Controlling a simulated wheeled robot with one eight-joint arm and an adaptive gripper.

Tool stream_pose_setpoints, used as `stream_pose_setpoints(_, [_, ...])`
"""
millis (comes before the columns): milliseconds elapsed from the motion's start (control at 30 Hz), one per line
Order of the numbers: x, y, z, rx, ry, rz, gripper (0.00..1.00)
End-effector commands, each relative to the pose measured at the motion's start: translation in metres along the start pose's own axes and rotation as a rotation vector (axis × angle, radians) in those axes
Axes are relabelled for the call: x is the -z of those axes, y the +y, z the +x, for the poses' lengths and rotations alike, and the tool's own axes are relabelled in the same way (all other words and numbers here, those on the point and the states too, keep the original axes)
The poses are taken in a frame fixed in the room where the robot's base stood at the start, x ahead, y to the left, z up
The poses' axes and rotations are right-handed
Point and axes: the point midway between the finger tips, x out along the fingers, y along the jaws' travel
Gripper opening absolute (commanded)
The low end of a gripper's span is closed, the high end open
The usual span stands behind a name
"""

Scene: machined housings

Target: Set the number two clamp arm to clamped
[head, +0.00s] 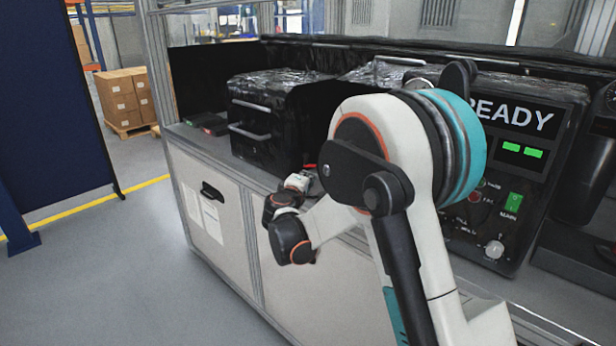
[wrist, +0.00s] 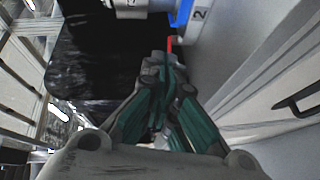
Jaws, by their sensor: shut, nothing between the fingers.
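My gripper (wrist: 163,62) is shut and empty in the wrist view, its dark teal-padded fingers together. A slim red piece (wrist: 169,45), perhaps the number two clamp arm, stands right at the fingertips; I cannot tell whether they touch it. A plate marked 2 (wrist: 200,15) is just up and right of it, with a blue part (wrist: 182,12) alongside. In the head view a bit of red (head: 310,167) shows beside the black box, behind my arm. My fingers are not clear there. The clamp's position cannot be read.
A black box with handles (head: 265,120) stands on the bench left of my arm. The control panel (head: 515,150) reading READY, with green lights, is at the right. A pale metal fitting (wrist: 130,8) is at the wrist view's top. The floor at left is clear.

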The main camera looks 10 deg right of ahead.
Motion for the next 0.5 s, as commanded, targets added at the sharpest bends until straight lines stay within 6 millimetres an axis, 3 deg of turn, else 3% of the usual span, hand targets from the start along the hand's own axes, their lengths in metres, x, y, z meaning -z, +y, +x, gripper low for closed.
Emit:
stream_pose_setpoints(200, [0.033, -0.04, 0.018, -0.086, 0.048, -0.107, 0.0])
stream_pose_setpoints(500, [0.05, -0.064, 0.024, -0.141, 0.077, -0.175, 0.0])
